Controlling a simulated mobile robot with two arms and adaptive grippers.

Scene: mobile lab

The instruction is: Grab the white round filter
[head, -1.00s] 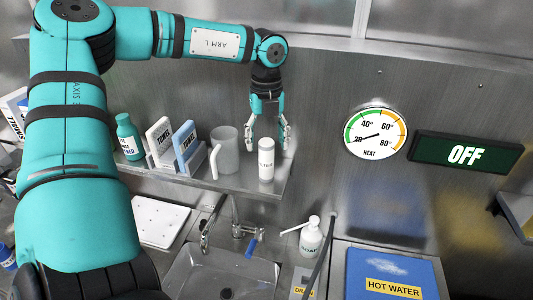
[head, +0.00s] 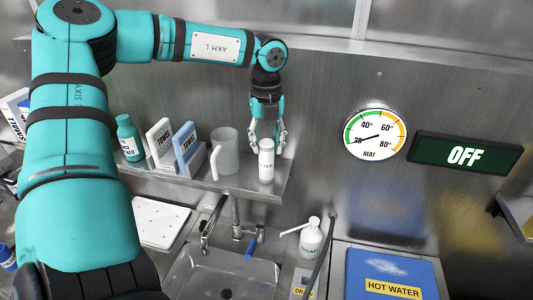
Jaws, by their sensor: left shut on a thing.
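The white round filter (head: 266,164) is a small white cylinder with dark lettering. It stands upright on the metal shelf (head: 243,188), near the shelf's right end. My left gripper (head: 266,146) comes down from above and behind it, with its fingers at the filter's upper part. The fingers are shut on the filter, which hides part of them. My right gripper is not in view.
A translucent jug (head: 226,152) stands just left of the filter. Two towel packs (head: 187,147) and a teal bottle (head: 128,138) stand farther left. Below are a tap (head: 237,222), a sink (head: 222,275) and a soap bottle (head: 311,238).

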